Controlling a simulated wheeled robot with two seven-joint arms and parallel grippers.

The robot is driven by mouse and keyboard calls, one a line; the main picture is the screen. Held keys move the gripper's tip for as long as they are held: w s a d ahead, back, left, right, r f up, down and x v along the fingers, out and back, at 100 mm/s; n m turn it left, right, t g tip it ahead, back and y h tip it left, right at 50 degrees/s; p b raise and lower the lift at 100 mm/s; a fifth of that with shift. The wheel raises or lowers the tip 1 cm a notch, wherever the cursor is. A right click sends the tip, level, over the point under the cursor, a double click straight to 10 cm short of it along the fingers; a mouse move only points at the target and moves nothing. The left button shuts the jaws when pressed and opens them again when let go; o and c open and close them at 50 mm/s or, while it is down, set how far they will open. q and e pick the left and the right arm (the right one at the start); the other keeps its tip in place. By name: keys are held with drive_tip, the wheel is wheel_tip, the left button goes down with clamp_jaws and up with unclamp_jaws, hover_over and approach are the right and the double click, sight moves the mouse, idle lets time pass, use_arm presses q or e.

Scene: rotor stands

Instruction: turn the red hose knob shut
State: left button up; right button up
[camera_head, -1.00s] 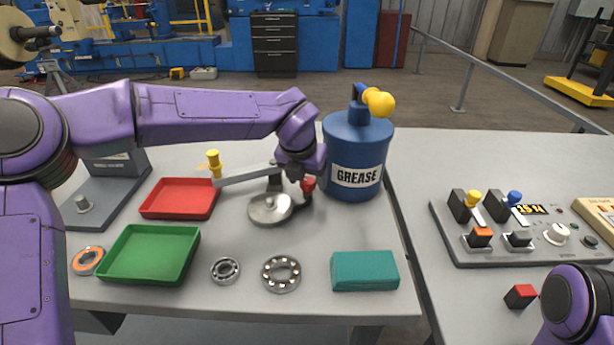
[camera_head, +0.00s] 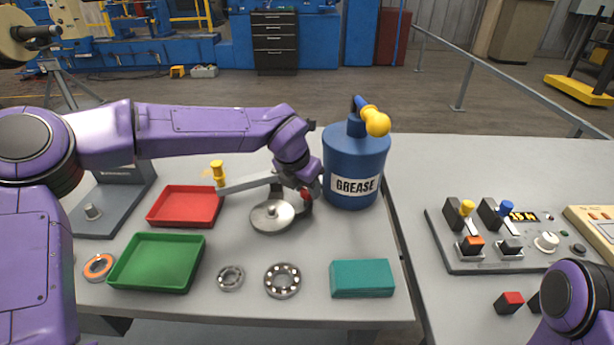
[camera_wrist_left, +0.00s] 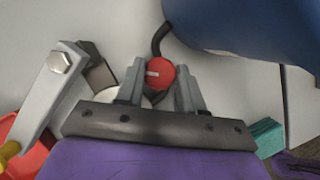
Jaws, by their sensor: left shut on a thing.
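The red hose knob (camera_head: 306,194) sits beside the blue grease drum (camera_head: 355,160), by the round metal disc of the lever press (camera_head: 272,216). In the left wrist view the round red knob (camera_wrist_left: 160,73) has a pale line lying nearly level across its face. A dark hose curves up from it towards the drum. My left gripper (camera_wrist_left: 160,85) is shut on the knob, one finger on each side. In the head view my left gripper (camera_head: 304,188) is partly hidden by its own wrist. My right arm shows at the lower right, but its gripper is not seen.
A red tray (camera_head: 185,206), a green tray (camera_head: 157,262), bearings (camera_head: 282,280) and a teal block (camera_head: 362,278) lie on the table. The press's lever (camera_head: 247,182) runs close left of my left gripper. A switch panel (camera_head: 490,262) stands on the right table.

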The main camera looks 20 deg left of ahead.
use_arm(q)
drive_tip(key=m+p, duration=0.2)
drive_tip(key=p, duration=0.1)
drive_tip(key=m+g+h+p, duration=0.1)
drive_tip(key=m+p, duration=0.1)
drive_tip(key=p, duration=0.1)
drive_tip(key=m+h+p, duration=0.1)
drive_tip(key=m+p, duration=0.1)
drive_tip(key=p, duration=0.1)
drive_tip(key=shift+w+a+r, duration=0.1)
drive_tip(key=shift+r, duration=0.25)
drive_tip(key=m+p, duration=0.1)
drive_tip(key=m+g, duration=0.1)
drive_tip(key=shift+f+m+h+p, duration=0.2)
drive_tip(key=shift+m+h+p, duration=0.1)
drive_tip(key=shift+m+p, duration=0.1)
drive_tip(key=shift+w+f+m+g+p, duration=0.1)
drive_tip(key=shift+m+g+p, duration=0.35)
drive_tip(key=shift+m, duration=0.65)
drive_tip(key=o, duration=1)
drive_tip(key=shift+o, duration=0.2)
drive_tip(key=b+v, duration=0.3)
drive_tip(key=v, duration=0.7)
drive_tip(key=shift+a, duration=0.3)
drive_tip(key=shift+w, duration=0.15)
